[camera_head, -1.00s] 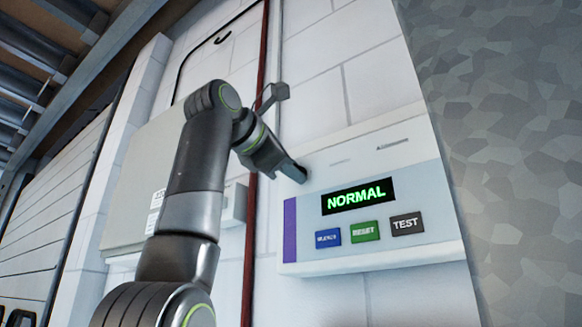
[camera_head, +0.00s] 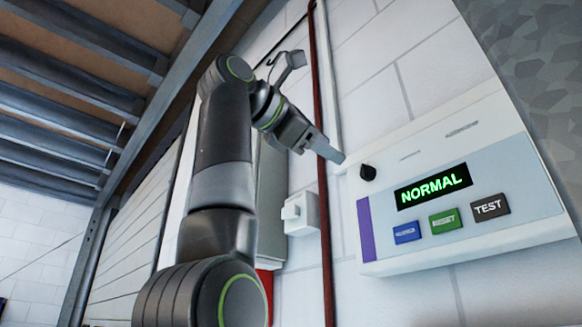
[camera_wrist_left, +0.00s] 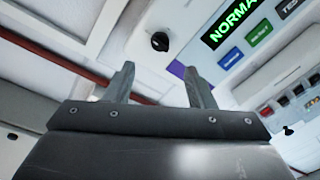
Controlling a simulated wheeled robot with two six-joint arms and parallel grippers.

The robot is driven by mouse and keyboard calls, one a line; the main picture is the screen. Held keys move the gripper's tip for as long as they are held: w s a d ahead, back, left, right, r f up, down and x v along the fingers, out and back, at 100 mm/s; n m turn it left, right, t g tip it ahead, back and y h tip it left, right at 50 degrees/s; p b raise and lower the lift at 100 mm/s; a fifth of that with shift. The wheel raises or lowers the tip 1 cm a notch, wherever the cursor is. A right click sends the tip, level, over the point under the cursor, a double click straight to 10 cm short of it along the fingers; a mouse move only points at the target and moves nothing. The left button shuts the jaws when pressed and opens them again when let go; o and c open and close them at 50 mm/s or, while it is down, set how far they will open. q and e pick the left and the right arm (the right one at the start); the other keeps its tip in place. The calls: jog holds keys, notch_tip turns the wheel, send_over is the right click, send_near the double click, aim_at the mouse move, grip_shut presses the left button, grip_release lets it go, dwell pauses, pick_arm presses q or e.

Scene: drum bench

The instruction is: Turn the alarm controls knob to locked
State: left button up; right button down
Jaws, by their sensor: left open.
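The alarm panel (camera_head: 382,240) is a white box on the wall with a lit green NORMAL display (camera_head: 433,187). A small black round knob (camera_head: 368,173) sits at its upper left. The knob also shows in the left wrist view (camera_wrist_left: 160,41), between and beyond the two fingertips. My left gripper (camera_head: 327,150) is just left of and slightly above the knob, apart from it. In the left wrist view its two fingers (camera_wrist_left: 159,69) are spread, with nothing between them. The knob's markings are too small to read. My right gripper is out of view.
Blue (camera_head: 406,233), green (camera_head: 445,221) and dark TEST (camera_head: 490,207) buttons sit below the display. A red pipe (camera_head: 323,200) runs down the wall left of the panel. A small white box (camera_head: 300,214) is mounted beside the pipe.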

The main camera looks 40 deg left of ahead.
pick_arm(q)
jog(key=s+a, duration=0.1)
jog(key=s, duration=0.6)
jog(key=shift+s+r+b, duration=0.35)
jog(key=shift+s+b, duration=0.05)
jog(key=shift+b, duration=0.05)
